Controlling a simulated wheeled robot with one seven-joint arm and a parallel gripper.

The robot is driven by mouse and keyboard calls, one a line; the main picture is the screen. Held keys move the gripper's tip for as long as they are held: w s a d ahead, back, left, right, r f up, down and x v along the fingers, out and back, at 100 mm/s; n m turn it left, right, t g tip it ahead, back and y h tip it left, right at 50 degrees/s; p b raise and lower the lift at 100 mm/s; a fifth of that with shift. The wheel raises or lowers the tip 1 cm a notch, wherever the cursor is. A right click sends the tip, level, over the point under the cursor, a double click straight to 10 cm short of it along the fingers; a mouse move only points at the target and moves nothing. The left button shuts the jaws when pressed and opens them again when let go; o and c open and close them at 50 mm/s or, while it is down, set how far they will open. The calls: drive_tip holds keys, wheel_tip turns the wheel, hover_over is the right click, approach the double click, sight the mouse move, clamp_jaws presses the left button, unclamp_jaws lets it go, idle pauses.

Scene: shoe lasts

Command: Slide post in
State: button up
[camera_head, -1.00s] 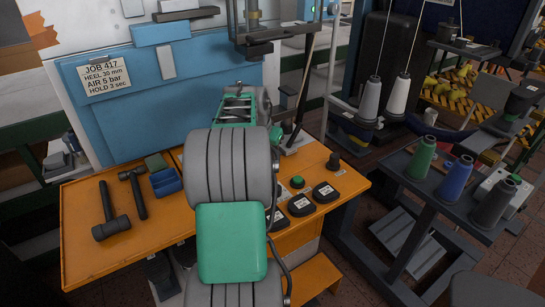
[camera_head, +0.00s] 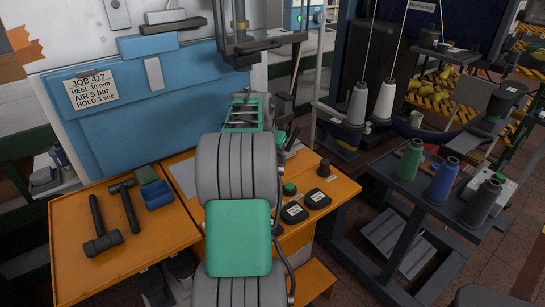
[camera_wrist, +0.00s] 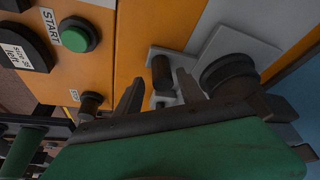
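In the wrist view my gripper (camera_wrist: 159,77) points at the orange bench top with its two dark fingers apart. A short dark post (camera_wrist: 162,72) stands on a small grey bracket (camera_wrist: 176,58) and shows in the gap between the fingers. I cannot tell whether the fingers touch it. A larger dark round part (camera_wrist: 229,75) sits on a grey plate (camera_wrist: 243,40) just right of the right finger. In the head view my arm hides the gripper and most of that bracket area. A press head (camera_head: 243,49) hangs above, behind my arm.
A green START button (camera_wrist: 78,35), a black labelled button (camera_wrist: 22,45) and a small dark knob (camera_wrist: 92,102) lie left of the fingers. Thread cones (camera_head: 408,160) stand right.

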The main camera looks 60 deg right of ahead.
drive_tip(key=shift+w+a+r, duration=0.1)
drive_tip(key=shift+w+r, duration=0.05)
drive_tip(key=shift+r, duration=0.05)
drive_tip(key=v, duration=0.7)
drive_tip(key=shift+r, duration=0.2)
drive_tip(key=shift+a, duration=0.1)
